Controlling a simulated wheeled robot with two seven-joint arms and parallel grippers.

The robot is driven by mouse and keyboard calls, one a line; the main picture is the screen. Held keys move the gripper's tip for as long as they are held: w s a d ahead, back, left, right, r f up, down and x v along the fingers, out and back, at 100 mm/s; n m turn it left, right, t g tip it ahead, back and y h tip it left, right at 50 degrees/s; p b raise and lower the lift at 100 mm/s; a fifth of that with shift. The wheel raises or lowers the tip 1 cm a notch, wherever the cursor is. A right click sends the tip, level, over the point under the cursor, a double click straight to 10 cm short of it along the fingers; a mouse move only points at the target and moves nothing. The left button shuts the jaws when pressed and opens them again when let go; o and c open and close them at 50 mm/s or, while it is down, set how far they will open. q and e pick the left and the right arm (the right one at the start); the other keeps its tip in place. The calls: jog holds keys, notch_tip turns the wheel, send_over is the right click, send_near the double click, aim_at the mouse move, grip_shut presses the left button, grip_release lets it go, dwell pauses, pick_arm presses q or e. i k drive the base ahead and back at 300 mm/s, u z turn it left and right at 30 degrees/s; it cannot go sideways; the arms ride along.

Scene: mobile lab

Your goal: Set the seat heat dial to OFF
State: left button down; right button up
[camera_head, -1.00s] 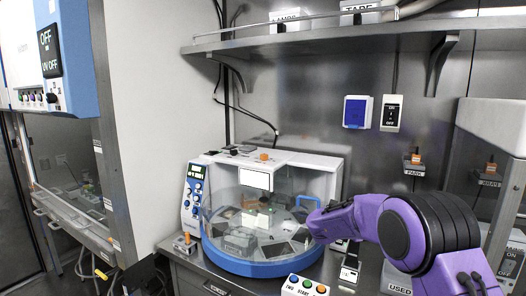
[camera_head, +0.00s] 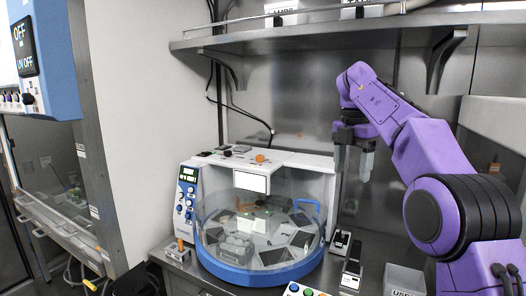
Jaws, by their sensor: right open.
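No dial that I can read as "seat heat" shows. A white and blue machine (camera_head: 262,262) with a clear rounded cover stands on the counter. Its left control panel (camera_head: 187,200) has a small green display and several blue knobs, with labels too small to read. An orange knob (camera_head: 260,158) sits on its top. A small box with an orange knob (camera_head: 180,249) stands left of the machine. My right gripper (camera_head: 352,165) is open and empty, pointing down above the counter, right of the machine and apart from it. My left gripper is not in view.
A steel shelf (camera_head: 310,34) with boxes runs above the gripper. Small dark devices (camera_head: 341,243) stand on the counter below it. A button box (camera_head: 300,290) is at the front. A cabinet (camera_head: 130,130) closes off the left side.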

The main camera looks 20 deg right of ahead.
aim_at(259, 158)
jog(key=u, duration=0.05)
jog(key=i, duration=1.8)
